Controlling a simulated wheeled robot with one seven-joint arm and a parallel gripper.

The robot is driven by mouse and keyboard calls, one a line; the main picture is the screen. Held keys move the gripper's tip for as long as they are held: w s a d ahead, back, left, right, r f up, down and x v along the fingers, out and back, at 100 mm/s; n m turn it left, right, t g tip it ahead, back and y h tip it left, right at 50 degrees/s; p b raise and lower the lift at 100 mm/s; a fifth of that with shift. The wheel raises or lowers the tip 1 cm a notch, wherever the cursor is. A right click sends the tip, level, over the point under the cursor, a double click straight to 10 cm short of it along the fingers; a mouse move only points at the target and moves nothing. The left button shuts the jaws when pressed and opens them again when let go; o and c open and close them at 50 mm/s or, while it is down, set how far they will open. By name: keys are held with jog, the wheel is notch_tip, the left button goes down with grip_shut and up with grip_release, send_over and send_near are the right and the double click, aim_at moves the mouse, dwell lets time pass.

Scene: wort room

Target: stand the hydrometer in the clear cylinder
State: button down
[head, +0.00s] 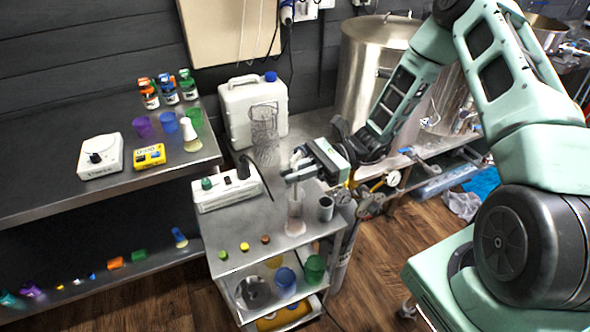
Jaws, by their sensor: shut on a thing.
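My gripper (297,174) is over the right part of the steel cart top (265,222). It is shut on the hydrometer (297,157), a thin pale stem whose upper end shows just above the fingers. The clear cylinder (295,212) stands upright on the cart directly below the gripper, with a pinkish lower part. The fingers are at about the height of its rim. The hydrometer's lower part is hidden or too faint, so I cannot tell how far it reaches into the cylinder.
A grey cup (326,209) stands just right of the cylinder. A white device with a green knob (224,191), a wire basket (264,133) and a white jerrycan (253,108) stand behind and left. Small coloured caps (244,246) lie at the front left. A steel bench (60,185) is further left.

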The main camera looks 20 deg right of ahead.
jog(key=shift+f, duration=0.1)
jog(key=c, duration=1.4)
grip_release()
jog(key=shift+d, duration=0.1)
jog(key=d+b, duration=0.4)
jog(key=d, duration=1.3)
jog(key=shift+w, duration=0.45)
